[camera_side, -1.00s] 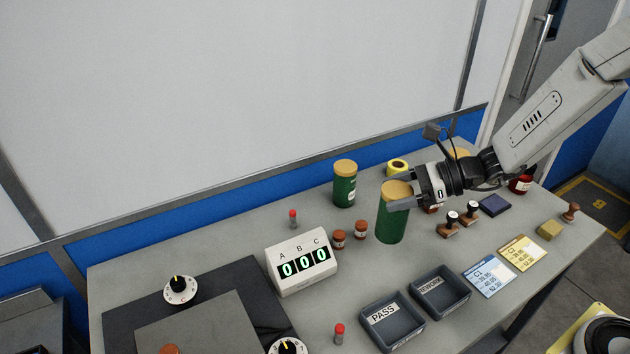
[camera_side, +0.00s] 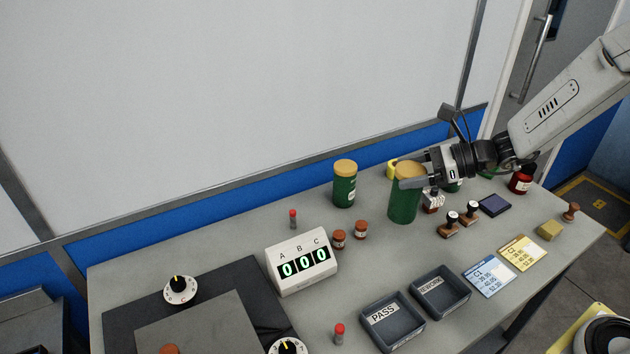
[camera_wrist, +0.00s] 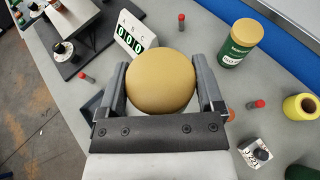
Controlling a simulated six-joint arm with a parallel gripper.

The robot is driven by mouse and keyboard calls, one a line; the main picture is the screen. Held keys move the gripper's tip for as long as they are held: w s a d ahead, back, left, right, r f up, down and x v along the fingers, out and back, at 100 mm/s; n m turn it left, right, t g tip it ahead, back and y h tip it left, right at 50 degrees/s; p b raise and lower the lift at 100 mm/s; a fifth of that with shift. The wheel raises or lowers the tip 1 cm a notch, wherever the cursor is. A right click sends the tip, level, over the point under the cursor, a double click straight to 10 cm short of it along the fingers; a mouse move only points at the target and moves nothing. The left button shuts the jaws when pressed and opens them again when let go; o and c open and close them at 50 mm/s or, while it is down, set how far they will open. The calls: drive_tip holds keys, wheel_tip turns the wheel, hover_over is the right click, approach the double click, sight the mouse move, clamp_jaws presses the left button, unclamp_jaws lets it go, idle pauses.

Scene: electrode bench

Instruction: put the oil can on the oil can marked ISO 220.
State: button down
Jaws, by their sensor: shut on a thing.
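My gripper (camera_side: 410,182) is shut on a green oil can (camera_side: 404,207) with a tan lid, held upright. In the wrist view its round lid (camera_wrist: 160,84) fills the space between my fingers (camera_wrist: 159,62). I cannot tell whether its base clears the bench. A second green oil can (camera_side: 344,188) stands upright at the back, left of the held one. In the wrist view this second can (camera_wrist: 240,42) shows a white label too small to read surely. A third green can (camera_side: 455,185) is mostly hidden behind my wrist. I cannot tell which can is marked ISO 220.
A yellow roll (camera_side: 392,168) lies behind the held can. Two small brown jars (camera_side: 360,230) and a counter display (camera_side: 302,262) stand to the left. Stamps (camera_side: 449,224), an ink pad (camera_side: 495,205) and a red jar (camera_side: 521,182) are to the right. Trays (camera_side: 392,320) are in front.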

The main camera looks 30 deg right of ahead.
drive_tip(key=d+r+m+t+h, duration=0.1)
drive_tip(key=d+r, duration=0.3)
drive_tip(key=d, duration=0.4)
drive_tip(key=s+d+r+m+t+h, duration=0.1)
drive_tip(key=d+r+m+t+h, duration=0.1)
drive_tip(key=d+r, duration=0.3)
drive_tip(key=s+d+r+m+t+h, duration=0.1)
drive_tip(key=d+r+m+h, duration=0.2)
drive_tip(key=d, duration=0.9)
drive_tip(key=shift+s+r+m+t+h, duration=0.2)
drive_tip(key=shift+r+m+t+h, duration=0.1)
drive_tip(key=shift+r, duration=0.35)
drive_tip(key=shift+w, duration=0.1)
drive_tip(key=w+d+f, duration=0.5)
drive_tip(key=w+f, duration=0.4)
drive_tip(key=w, duration=0.3)
drive_tip(key=shift+w+f, duration=0.15)
drive_tip(key=shift+f, duration=0.1)
